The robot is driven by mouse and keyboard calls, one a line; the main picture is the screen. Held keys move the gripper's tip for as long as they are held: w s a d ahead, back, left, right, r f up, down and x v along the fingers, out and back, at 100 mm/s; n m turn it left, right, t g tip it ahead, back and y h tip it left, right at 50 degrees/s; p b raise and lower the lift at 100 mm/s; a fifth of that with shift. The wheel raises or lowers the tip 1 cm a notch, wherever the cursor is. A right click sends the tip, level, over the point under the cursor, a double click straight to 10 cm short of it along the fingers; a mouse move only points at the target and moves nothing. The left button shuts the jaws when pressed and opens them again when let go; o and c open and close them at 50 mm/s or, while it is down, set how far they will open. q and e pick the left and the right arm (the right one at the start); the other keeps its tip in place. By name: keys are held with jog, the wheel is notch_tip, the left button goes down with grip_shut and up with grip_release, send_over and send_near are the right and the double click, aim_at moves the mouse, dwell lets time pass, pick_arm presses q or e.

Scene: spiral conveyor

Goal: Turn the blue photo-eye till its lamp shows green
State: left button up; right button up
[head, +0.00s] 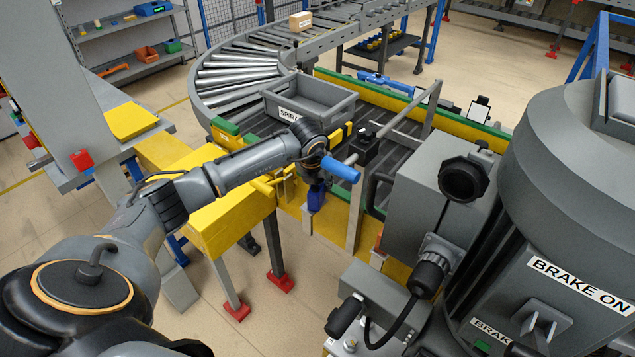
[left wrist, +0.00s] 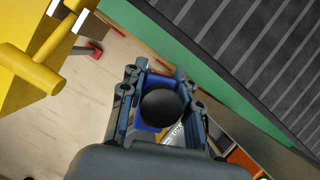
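The blue photo-eye (head: 316,197) is at the yellow side rail of the conveyor, in the middle of the head view. In the left wrist view it is a blue housing (left wrist: 149,129) with a round black part in front. My left gripper (left wrist: 157,75) has one finger on each side of the housing, with no clear gap, and looks shut on it. In the head view my left gripper (head: 315,184) points down over the photo-eye and hides part of it. I see no lit lamp on it. My right gripper is not in view.
A large grey motor (head: 560,200) marked BRAKE ON and a grey box (head: 425,205) stand close on the right. A grey tray (head: 350,103) sits on the conveyor behind my gripper. A yellow beam (head: 225,215) lies under my left arm. A carton (head: 300,21) rides farther back.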

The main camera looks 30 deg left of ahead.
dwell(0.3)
pick_arm(q)
jog(key=shift+f+m+b, duration=0.1)
jog(key=shift+m+b, duration=0.3)
jog(key=shift+m, duration=0.1)
jog(key=shift+m+h+b, duration=0.75)
jog(key=shift+m+h, duration=0.05)
jog(key=shift+m, duration=0.8)
jog(key=shift+a, duration=0.1)
jog(key=o, duration=1.1)
jog(key=shift+a, duration=0.1)
